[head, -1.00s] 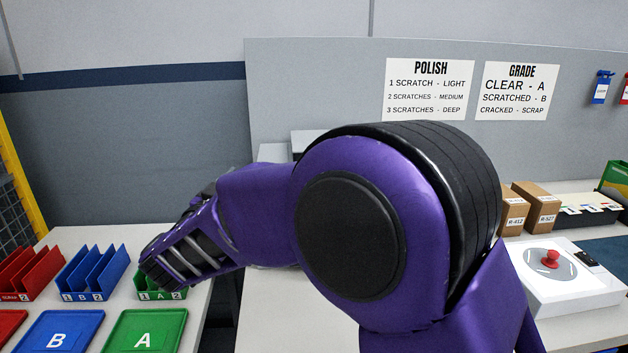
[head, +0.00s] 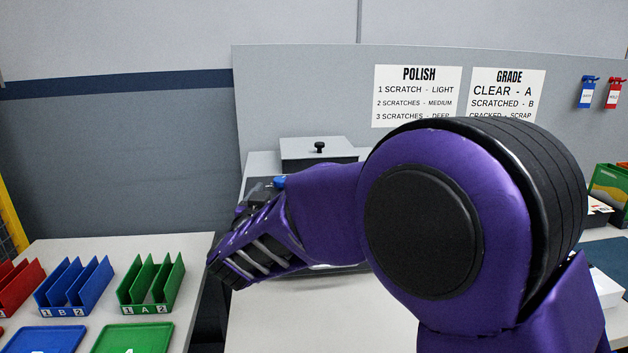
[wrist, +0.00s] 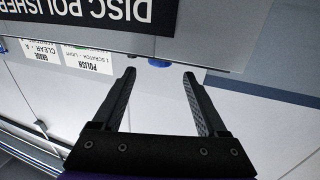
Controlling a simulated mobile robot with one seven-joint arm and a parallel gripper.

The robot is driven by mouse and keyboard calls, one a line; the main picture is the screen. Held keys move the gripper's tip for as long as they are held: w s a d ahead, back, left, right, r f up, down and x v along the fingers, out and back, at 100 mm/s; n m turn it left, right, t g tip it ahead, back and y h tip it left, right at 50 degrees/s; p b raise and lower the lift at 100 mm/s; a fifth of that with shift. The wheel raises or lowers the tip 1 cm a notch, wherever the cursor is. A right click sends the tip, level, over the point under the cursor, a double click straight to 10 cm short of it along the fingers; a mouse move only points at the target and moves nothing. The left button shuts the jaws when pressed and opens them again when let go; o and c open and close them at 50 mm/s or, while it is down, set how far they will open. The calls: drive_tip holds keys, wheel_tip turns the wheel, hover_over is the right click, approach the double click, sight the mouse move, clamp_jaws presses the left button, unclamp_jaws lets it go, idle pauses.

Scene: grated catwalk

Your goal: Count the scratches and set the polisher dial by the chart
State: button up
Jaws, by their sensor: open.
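The POLISH chart (head: 417,97) hangs on the grey back panel. It reads 1 scratch light, 2 scratches medium, 3 scratches deep. The disc polisher's black name plate (wrist: 85,12) shows upside down in the wrist view. A small blue part (wrist: 159,62), perhaps a dial, peeks from the edge of the machine beyond my fingertips; a blue part (head: 280,182) also shows just behind my arm in the head view. My gripper (wrist: 158,73) is open and empty, its fingers pointing toward that edge. The dial's setting and any scratched disc cannot be seen.
A grey box (head: 319,150) with a black knob stands behind my arm. Green (head: 151,284), blue (head: 74,284) and red (head: 18,284) racks stand on the left table, with flat trays in front. The GRADE chart (head: 505,90) is partly covered by my arm.

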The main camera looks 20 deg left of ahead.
sight(281, 179)
drive_tip(key=x, duration=0.6)
drive_tip(key=shift+w, duration=0.4)
clamp_jaws()
drive_tip(key=shift+a+r+m+h+p, duration=0.2)
drive_tip(key=shift+r+m+h+p, duration=0.3)
drive_tip(key=shift+p, duration=0.5)
drive_tip(key=shift+f+h+p, duration=0.1)
drive_tip(key=shift+h+p, duration=0.5)
drive_tip(key=shift+p, duration=0.05)
drive_tip(key=m+h+p, duration=0.2)
drive_tip(key=shift+t+h, duration=0.3)
drive_tip(key=shift+d+f+m+h+p, duration=0.15)
drive_tip(key=shift+m+h+p, duration=0.3)
drive_tip(key=shift+h, duration=0.25)
drive_tip(key=shift+f+m+h+p, duration=0.15)
drive_tip(key=shift+m+h+p, duration=0.3)
drive_tip(key=shift+h, duration=0.25)
